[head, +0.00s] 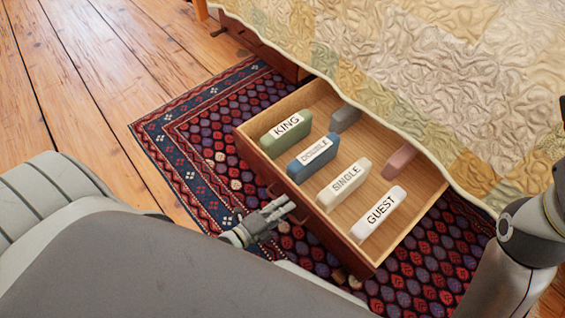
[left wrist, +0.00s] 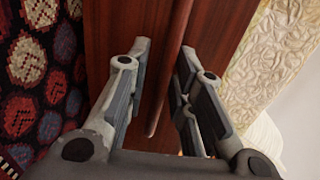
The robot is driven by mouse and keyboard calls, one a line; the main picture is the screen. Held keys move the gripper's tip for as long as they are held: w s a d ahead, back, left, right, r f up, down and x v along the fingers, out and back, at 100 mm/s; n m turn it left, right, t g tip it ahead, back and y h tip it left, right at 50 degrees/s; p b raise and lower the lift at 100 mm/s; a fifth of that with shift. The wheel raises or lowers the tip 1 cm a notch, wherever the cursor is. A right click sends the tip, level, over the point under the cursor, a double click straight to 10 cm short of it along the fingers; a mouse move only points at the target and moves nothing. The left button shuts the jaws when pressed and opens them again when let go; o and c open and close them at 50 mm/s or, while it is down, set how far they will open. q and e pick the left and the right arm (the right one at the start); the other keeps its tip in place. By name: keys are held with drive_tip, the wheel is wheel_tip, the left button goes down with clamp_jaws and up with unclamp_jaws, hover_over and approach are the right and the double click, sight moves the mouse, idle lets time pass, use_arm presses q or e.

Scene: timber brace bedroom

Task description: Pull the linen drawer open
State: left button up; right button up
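The linen drawer (head: 247,150) stands pulled out from under the bed, over the patterned rug. Inside it are rolls labelled KING (head: 286,132), DOUBLE (head: 313,157), SINGLE (head: 344,184) and GUEST (head: 378,214). My left gripper (head: 283,208) is at the drawer's front face, near its handle. In the left wrist view, the dark red handle bar (left wrist: 172,78) runs between the fingers of my left gripper (left wrist: 160,88). The fingers are apart, with gaps visible beside the bar. My right gripper is not in view.
A grey roll (head: 345,118) and a pink roll (head: 399,161) lie farther back in the drawer. A quilt (head: 440,70) hangs from the bed over the drawer's rear. The rug (head: 190,135) and wooden floor (head: 105,75) are clear at left.

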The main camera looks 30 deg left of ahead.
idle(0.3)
use_arm(q)
drive_tip(key=v, duration=1.2)
drive_tip(key=shift+a, duration=0.1)
